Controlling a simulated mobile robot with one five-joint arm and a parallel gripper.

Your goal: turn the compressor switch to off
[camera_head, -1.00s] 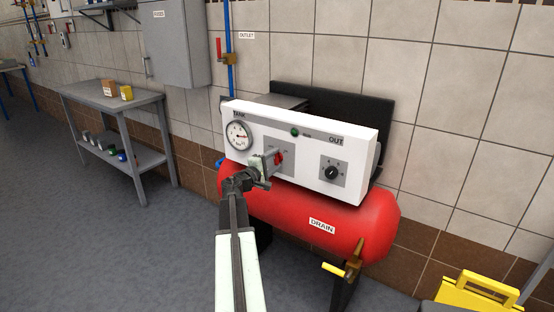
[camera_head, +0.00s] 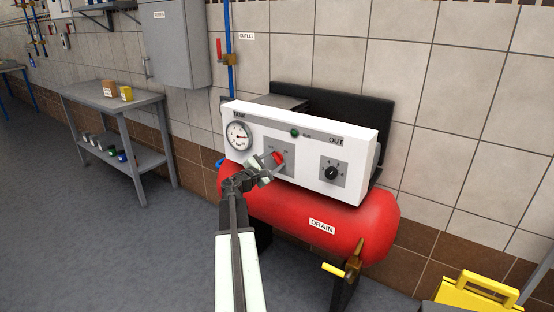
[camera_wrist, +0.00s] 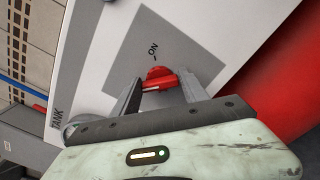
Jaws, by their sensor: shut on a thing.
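The compressor switch is a small red knob (camera_head: 278,158) on a grey plate (camera_head: 270,147) in the white panel (camera_head: 305,180). In the wrist view the red knob (camera_wrist: 159,74) sits between the two fingers of my gripper (camera_wrist: 160,88), with an ON mark on the plate just beyond it. My gripper (camera_head: 268,165) is shut on the knob. In the wrist view the knob's bar lies across the gap between the fingers, at an angle to the plate. The OFF mark cannot be read in either view.
The panel also bears a TANK gauge (camera_head: 238,136), a green lamp (camera_head: 294,132) and a black OUT dial (camera_head: 331,173). Below is the red tank (camera_head: 300,222) with a yellow drain handle (camera_head: 335,270). A yellow case (camera_head: 475,292) stands at the lower right.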

